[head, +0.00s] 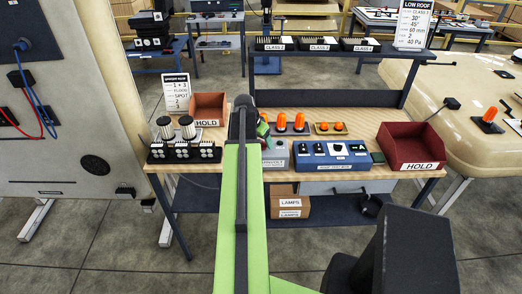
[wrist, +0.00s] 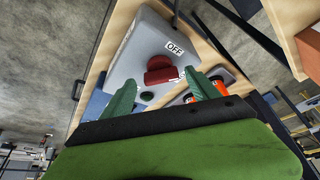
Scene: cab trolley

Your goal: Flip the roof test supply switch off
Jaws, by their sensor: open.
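The supply switch is a grey box (wrist: 135,50) with a red rotary knob (wrist: 160,69) in the wrist view. An OFF label (wrist: 174,47) sits beside the knob, and a second white label (wrist: 177,76) is partly covered. The knob's handle lies roughly crosswise in the picture, nearer the second label; its exact setting is unclear. My gripper (wrist: 161,78) is open, its two green fingers on either side of the knob in the picture. I cannot tell whether they touch it. In the head view the grey box (head: 275,154) is partly hidden behind my arm.
A blue control box (head: 332,155) stands right of the switch on the wooden bench, with a red HOLD bin (head: 411,147) farther right. Orange lamps (head: 290,122) stand behind the switch. Another HOLD bin (head: 208,108) and black lamp blocks (head: 184,152) are left.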

